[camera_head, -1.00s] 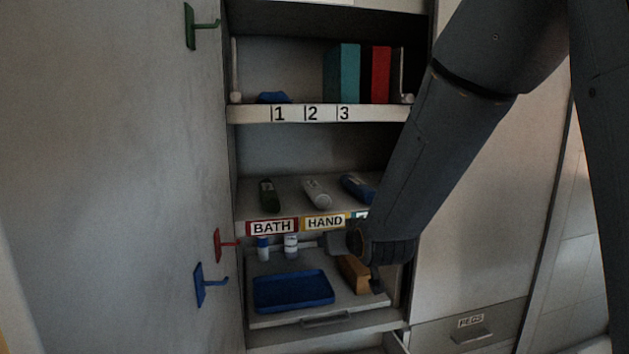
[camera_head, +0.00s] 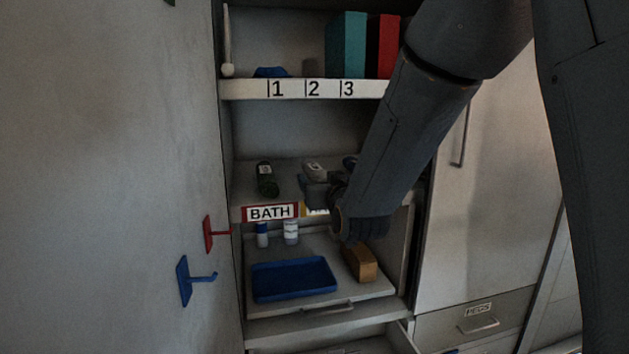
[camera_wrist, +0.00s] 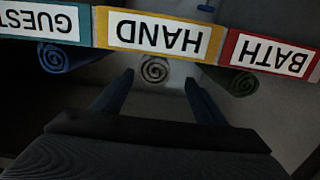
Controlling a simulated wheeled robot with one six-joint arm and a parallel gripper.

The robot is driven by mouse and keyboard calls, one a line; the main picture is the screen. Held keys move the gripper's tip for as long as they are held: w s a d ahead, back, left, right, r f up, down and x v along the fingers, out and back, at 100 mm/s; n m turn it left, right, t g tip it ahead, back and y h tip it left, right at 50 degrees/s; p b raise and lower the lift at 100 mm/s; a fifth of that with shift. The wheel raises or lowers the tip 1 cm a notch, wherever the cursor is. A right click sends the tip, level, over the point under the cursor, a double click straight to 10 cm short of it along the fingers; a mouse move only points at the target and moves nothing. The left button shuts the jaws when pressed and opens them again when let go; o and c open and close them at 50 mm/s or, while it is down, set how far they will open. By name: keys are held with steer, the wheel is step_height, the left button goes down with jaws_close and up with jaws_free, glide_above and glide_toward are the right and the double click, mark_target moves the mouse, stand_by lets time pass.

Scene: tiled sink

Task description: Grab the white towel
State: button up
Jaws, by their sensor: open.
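The white towel (camera_head: 314,168) is a roll on the middle shelf, partly hidden behind my gripper (camera_head: 316,187). In the wrist view, which is upside down, its spiral end (camera_wrist: 154,69) shows below the yellow HAND label (camera_wrist: 158,33). My gripper (camera_wrist: 159,79) is open, with its two fingers spread to either side of the towel's end as seen there. Nothing is held. I cannot tell whether the fingertips reach past the towel's end.
A green roll (camera_head: 266,180) lies to the left and a blue roll (camera_wrist: 68,57) on the other side. The label strip (camera_head: 270,212) runs along the shelf edge. Below are a blue tray (camera_head: 293,280), small bottles (camera_head: 290,232) and a brown block (camera_head: 360,262).

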steer(key=shift+w+f, duration=0.2)
steer(key=shift+f, duration=0.3)
steer(key=shift+x, duration=1.2)
steer(key=p+x, duration=0.3)
steer(key=x, duration=0.1)
steer(key=shift+w+d+r, duration=0.15)
steer(key=shift+d+r, duration=0.05)
steer(key=shift+d, duration=0.2)
steer(key=shift+w+a+f, duration=0.1)
steer(key=shift+w+a, duration=0.05)
steer(key=shift+w, duration=0.4)
steer(key=c, duration=1.2)
steer(key=shift+o, duration=0.2)
